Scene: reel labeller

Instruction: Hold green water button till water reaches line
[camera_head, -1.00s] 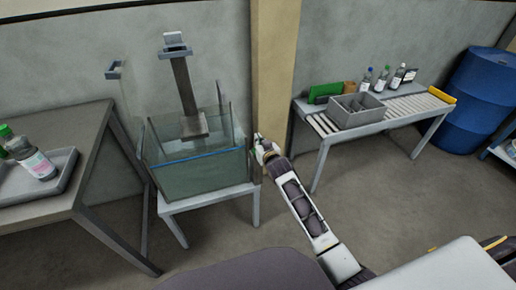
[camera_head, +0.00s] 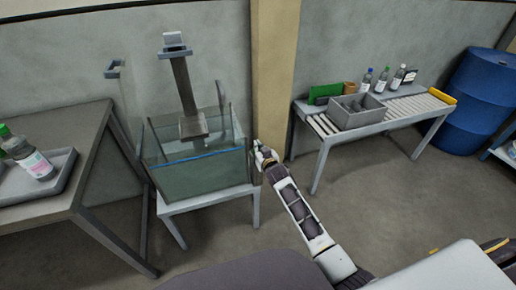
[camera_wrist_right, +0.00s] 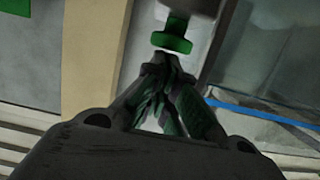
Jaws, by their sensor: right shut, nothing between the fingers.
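A glass tank (camera_head: 200,178) stands on a small grey stand, with a blue line (camera_head: 198,159) across its wall. The line also shows in the right wrist view (camera_wrist_right: 265,117). Greenish water seems to fill the tank's lower part; its exact level against the line is hard to tell. My right gripper (camera_head: 264,153) is at the tank's right side, in front of the tan post. Its fingers are shut and empty, with the tips (camera_wrist_right: 160,62) close to or touching the button. My left gripper is out of view.
A tan post (camera_head: 272,80) rises behind the gripper. A table with a tray (camera_head: 62,172) of bottles stands at left. At right are a roller bench (camera_head: 415,104) with a grey bin (camera_head: 358,112) and bottles, and a blue barrel (camera_head: 475,100). The floor between is clear.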

